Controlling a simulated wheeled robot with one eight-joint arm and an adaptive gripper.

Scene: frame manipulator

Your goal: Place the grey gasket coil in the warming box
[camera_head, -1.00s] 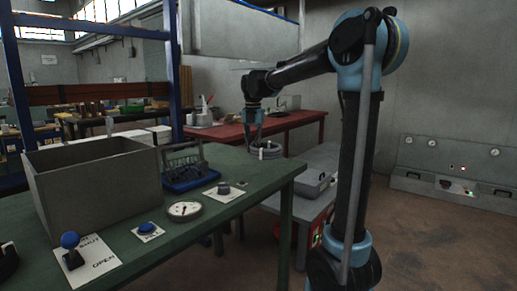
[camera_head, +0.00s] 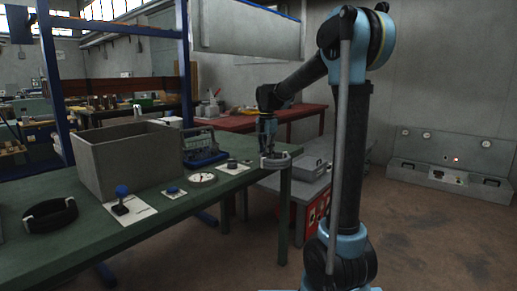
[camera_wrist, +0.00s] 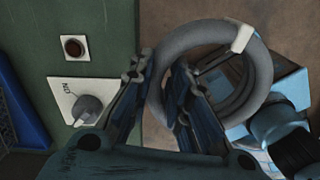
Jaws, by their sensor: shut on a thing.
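The grey gasket coil (camera_head: 275,161) is a thick ring with a pale tie. My gripper (camera_head: 268,143) is shut on one side of it and holds it by the right end of the green bench. In the wrist view my gripper (camera_wrist: 160,85) has its fingers on either side of the left part of the coil (camera_wrist: 262,75), which hangs partly beyond the bench edge. An open-topped grey box (camera_head: 125,165) stands on the bench. A low grey case (camera_head: 308,166) sits on a side stand. I cannot tell which is the warming box; neither inside shows.
Floor is clear at right, before a wall panel (camera_head: 450,165).

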